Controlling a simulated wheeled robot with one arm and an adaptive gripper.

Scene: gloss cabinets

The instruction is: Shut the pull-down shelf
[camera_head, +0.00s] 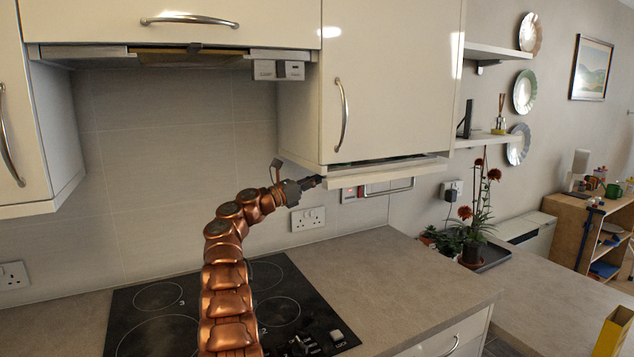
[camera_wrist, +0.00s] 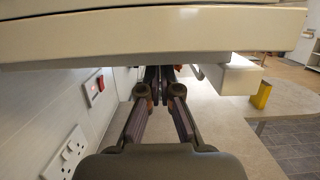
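The pull-down shelf (camera_head: 390,172) is a pale, thin-fronted panel under the right wall cabinet, with a metal bar handle (camera_head: 390,188) below it. It sticks out a little in front of the cabinet, and a dark gap shows above it. My gripper (camera_head: 318,181) is at the left end of the shelf, just under the cabinet's lower edge. In the wrist view, the gripper's fingers (camera_wrist: 160,76) come together at their tips, with nothing visibly held. I cannot tell whether the tips touch the shelf.
The right wall cabinet (camera_head: 390,80) is close above my gripper, and its pale lower edge (camera_wrist: 150,35) spans the wrist view. Wall sockets (camera_head: 308,218) are behind. A black hob (camera_head: 180,315) and worktop (camera_head: 400,270) lie below. A potted plant (camera_head: 473,235) stands to the right.

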